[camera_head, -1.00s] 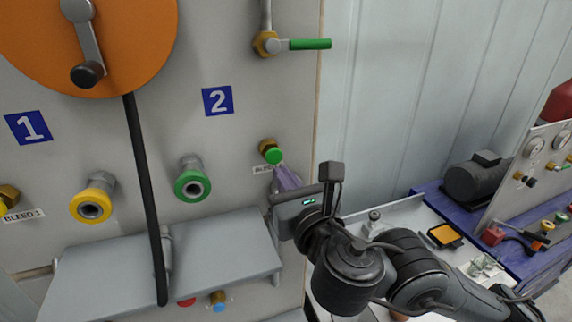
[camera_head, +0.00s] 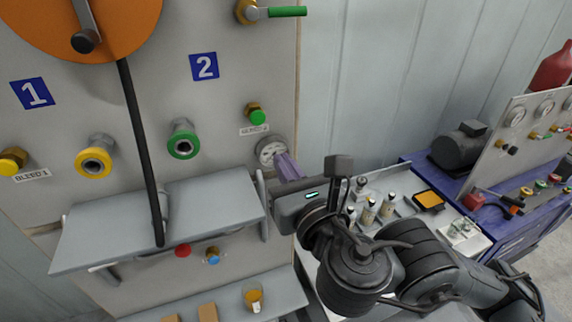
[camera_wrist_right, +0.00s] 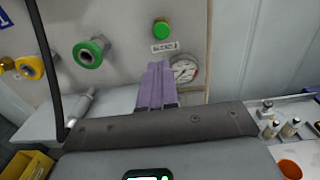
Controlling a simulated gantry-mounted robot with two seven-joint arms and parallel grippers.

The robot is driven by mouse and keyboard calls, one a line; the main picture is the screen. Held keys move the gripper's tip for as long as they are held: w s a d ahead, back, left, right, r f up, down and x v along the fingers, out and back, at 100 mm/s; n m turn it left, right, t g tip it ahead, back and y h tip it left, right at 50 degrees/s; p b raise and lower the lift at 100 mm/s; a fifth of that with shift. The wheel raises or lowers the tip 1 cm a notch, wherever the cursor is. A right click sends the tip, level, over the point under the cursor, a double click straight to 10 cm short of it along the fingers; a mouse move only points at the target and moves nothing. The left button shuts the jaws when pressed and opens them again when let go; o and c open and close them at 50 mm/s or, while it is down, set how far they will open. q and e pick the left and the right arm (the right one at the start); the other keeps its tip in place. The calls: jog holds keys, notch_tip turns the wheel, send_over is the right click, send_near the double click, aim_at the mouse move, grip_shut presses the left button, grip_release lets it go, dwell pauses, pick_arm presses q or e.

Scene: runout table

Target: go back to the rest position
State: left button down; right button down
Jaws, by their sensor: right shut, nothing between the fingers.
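My right gripper (camera_head: 286,166) is shut and empty, its purple fingers pointing up toward the panel. It is in front of the panel, to the right of the grey shelf and below the green bleed knob (camera_head: 257,115). In the right wrist view, its shut fingers (camera_wrist_right: 155,85) stand beside a round gauge (camera_wrist_right: 185,70), which they partly overlap. The green knob (camera_wrist_right: 161,28) shows above them, apart from them. My left gripper is not in view.
The panel carries a yellow port (camera_head: 93,162), a green port (camera_head: 184,143) and a hanging black hose (camera_head: 139,150). A grey shelf (camera_head: 205,205) juts out left of my right gripper. A bench with small bottles (camera_head: 369,210) and a black motor (camera_head: 460,147) lies right.

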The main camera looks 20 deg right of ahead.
jog(key=shift+f, duration=0.1)
jog(key=s+a+f+m+g+y+p, duration=0.1)
jog(key=s+f+m+g+p, duration=0.2)
jog(key=f, duration=0.8)
jog(key=s+a+f+g, duration=0.2)
jog(key=s+f+g, duration=0.15)
jog(key=f, duration=0.85)
jog(key=s+d+f+m+g+p, duration=0.25)
jog(key=s+f+m+g, duration=0.25)
jog(key=s+f+m, duration=0.4)
jog(key=s+d+f+m+g+h, duration=0.1)
jog(key=s+d+f+m, duration=0.2)
jog(key=m, duration=0.8)
jog(key=s+d+f+m+g+h, duration=0.1)
jog(key=s+d+f+m+g, duration=0.1)
jog(key=s+d+m, duration=0.4)
jog(key=d+f+m+p, duration=0.1)
jog(key=m, duration=0.4)
jog(key=shift+s+m, duration=0.25)
jog(key=shift+m, duration=0.15)
